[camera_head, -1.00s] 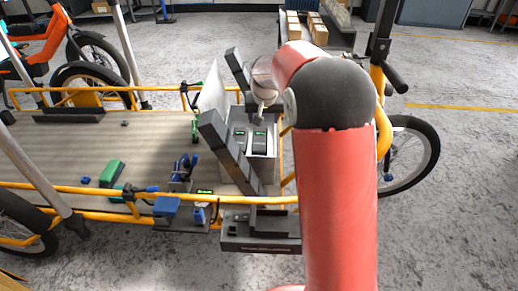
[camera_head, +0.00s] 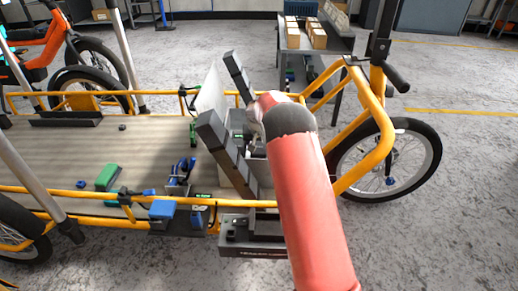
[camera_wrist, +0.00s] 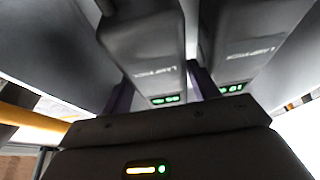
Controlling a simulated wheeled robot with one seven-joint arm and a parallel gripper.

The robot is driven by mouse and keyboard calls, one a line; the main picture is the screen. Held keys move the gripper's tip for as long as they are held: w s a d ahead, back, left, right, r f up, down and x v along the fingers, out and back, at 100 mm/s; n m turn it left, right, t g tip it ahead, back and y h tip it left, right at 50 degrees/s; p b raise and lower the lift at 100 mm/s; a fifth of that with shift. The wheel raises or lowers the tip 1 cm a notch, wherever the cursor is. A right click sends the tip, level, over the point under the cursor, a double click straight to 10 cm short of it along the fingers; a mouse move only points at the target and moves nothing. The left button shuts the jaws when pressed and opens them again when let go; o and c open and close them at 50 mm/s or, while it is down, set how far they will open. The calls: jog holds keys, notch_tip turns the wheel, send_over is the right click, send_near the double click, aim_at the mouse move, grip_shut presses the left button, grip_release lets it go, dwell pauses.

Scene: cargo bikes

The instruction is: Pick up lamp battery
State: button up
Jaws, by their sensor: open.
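Two dark lamp batteries, one at the left (camera_wrist: 145,45) and one at the right (camera_wrist: 238,45), stand side by side in the wrist view. Each has pale lettering and a small green display at its lower end. A dark charger-like block (camera_wrist: 165,150) with an orange bar and a green light fills the bottom of that view. In the head view my gripper (camera_head: 254,138) is down at the grey holder between the tilted dark bars. It is open, with nothing seen held. My arm hides most of the holder, the batteries and the fingertips, so contact cannot be told.
The holder is at the right end of a cargo bike's wooden bed (camera_head: 60,150) with yellow rails (camera_head: 85,197). Tilted dark bars (camera_head: 228,155) stand close to my wrist. A green block (camera_head: 107,177) and blue clamps (camera_head: 180,172) lie left. A cart with boxes (camera_head: 318,36) is behind.

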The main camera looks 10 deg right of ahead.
jog(key=shift+w+f, duration=0.1)
jog(key=shift+f, duration=0.1)
jog(key=shift+r, duration=0.1)
jog(key=c, duration=0.7)
jog(key=shift+r+p, duration=5.65)
jog(key=shift+r, duration=10.6)
